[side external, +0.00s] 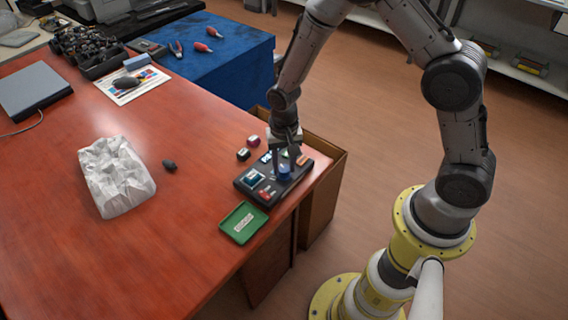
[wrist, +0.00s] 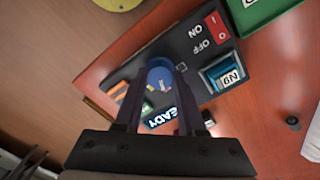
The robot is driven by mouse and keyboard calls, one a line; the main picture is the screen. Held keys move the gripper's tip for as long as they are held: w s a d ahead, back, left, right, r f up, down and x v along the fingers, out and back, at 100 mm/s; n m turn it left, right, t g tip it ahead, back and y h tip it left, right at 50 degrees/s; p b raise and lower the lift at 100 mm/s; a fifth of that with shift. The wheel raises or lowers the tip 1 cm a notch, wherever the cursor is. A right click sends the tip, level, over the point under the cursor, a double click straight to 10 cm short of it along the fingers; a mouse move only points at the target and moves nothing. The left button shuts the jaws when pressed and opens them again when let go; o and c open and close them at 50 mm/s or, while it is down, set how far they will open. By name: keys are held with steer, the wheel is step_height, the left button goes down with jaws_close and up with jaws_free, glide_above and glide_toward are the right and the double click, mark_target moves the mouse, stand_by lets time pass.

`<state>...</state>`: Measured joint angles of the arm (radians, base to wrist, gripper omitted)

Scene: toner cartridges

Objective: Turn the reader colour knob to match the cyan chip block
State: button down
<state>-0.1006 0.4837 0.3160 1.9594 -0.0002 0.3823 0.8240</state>
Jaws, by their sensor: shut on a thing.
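The reader is a black box (side external: 246,187) near the table's right edge; the wrist view also shows it (wrist: 185,52). Its blue round knob (side external: 284,173) also shows in the wrist view (wrist: 160,70). My gripper (wrist: 158,82) points down at the reader, its two fingers shut on the knob from opposite sides; the side view shows it from above (side external: 285,157). A block with a blue-cyan top (wrist: 223,74) sits in a reader slot, also seen in the side view (side external: 254,178). I cannot tell whether it is the cyan chip block. The fingers hide part of the panel.
Two small dark blocks, one green-topped (side external: 243,154) and one pink-topped (side external: 253,140), stand behind the reader. A green tray (side external: 229,217) lies in front. A crumpled white bag (side external: 115,177) and a small dark object (side external: 169,165) lie left. An open cardboard box (side external: 325,147) stands beyond the table edge.

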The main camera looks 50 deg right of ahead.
mark_target(284, 168)
stand_by(0.3)
steer(key=n, duration=0.3)
steer(key=shift+n, duration=2.4)
steer(key=c, duration=0.5)
jaws_free()
steer(key=shift+r, duration=0.1)
step_height(284, 168, up, 14)
